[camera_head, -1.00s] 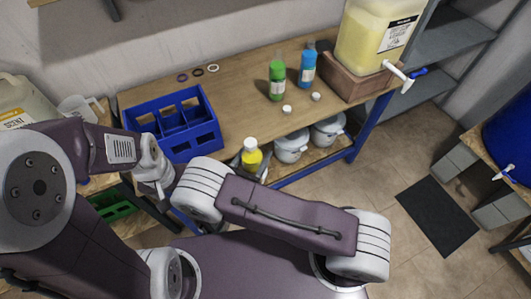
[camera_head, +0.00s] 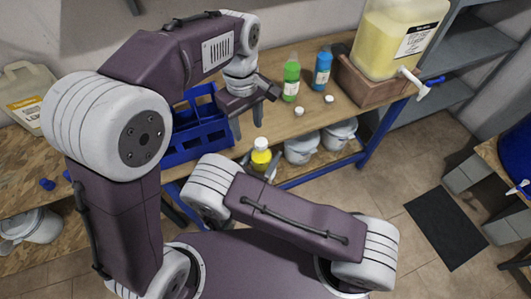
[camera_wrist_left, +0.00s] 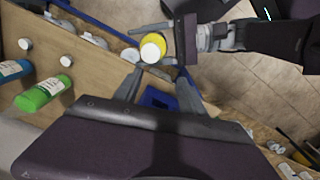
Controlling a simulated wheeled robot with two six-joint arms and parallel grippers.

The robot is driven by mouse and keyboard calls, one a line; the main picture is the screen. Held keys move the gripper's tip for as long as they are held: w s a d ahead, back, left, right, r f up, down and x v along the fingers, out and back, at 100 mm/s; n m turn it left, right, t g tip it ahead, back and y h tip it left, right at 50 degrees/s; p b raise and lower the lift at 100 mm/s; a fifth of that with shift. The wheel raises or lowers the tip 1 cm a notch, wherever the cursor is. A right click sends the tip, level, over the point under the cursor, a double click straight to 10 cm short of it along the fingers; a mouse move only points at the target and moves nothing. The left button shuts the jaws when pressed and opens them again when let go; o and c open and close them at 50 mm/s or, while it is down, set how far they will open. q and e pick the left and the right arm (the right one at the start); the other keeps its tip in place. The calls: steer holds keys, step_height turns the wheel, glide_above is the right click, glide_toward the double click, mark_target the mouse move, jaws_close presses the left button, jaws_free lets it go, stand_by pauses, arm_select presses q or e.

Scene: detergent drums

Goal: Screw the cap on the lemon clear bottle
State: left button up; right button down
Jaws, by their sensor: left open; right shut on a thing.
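I cannot tell how tightly the cap sits. My left gripper (camera_head: 247,125) is open and empty, above and just left of the bottle. Its fingers (camera_wrist_left: 158,86) show below the bottle in the left wrist view, apart from it.
A green bottle (camera_head: 291,84) and a blue bottle (camera_head: 322,73) stand on the bench with two loose white caps (camera_head: 300,112) (camera_head: 328,99). A blue crate (camera_head: 185,154) is behind my left arm. A yellow jug (camera_head: 390,45) sits in a wooden box; white buckets (camera_head: 301,151) are below.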

mark_target(261, 142)
arm_select(q)
steer(key=shift+n, duration=0.7)
steer(key=d+r, duration=0.2)
steer(key=d, duration=0.1)
steer(key=shift+s+d+r, duration=0.15)
steer(key=shift+s+r, duration=0.2)
step_height(261, 142, down, 8)
